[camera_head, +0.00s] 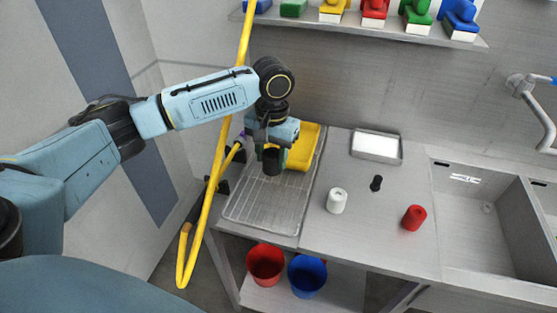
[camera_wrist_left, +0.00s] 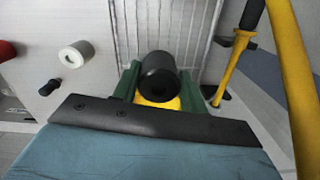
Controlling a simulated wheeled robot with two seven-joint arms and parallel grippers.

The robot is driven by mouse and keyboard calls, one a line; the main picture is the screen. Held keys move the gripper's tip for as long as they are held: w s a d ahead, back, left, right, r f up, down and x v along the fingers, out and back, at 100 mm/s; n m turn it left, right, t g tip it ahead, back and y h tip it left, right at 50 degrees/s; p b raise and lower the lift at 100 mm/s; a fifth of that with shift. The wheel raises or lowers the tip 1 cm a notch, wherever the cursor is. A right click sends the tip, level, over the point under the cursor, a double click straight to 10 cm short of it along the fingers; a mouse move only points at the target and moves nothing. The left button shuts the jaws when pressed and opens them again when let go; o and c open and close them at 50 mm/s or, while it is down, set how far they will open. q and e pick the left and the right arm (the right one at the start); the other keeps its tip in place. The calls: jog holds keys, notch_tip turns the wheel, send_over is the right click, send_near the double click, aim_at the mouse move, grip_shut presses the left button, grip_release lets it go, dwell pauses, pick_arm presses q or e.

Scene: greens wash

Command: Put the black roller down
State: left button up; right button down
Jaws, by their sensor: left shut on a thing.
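The black roller (camera_head: 272,160) is held upright in my left gripper (camera_head: 272,152), over the wire drying rack (camera_head: 262,213) at the left end of the counter. Whether the roller's lower end touches the rack cannot be told. My right gripper is in neither view.
A yellow object (camera_head: 303,147) stands just behind the gripper. A white roller (camera_head: 337,200), a small black piece (camera_head: 376,183), a red roller (camera_head: 414,217) and a white-filled tray (camera_head: 377,147) are on the counter. A yellow pole (camera_head: 222,150) runs left of the rack. The sink (camera_head: 478,215) is right.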

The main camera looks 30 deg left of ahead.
aim_at(268, 164)
pick_arm(q)
jog(key=shift+w+a, duration=0.1)
jog(key=shift+a, duration=0.4)
notch_tip(268, 164, down, 4)
jog(key=shift+w+a+r, duration=0.1)
jog(key=shift+f, duration=2.95)
jog(key=shift+f, duration=0.1)
jog(key=o, duration=1)
notch_tip(268, 164, up, 12)
jog(key=shift+r, duration=0.15)
jog(key=shift+w, duration=0.1)
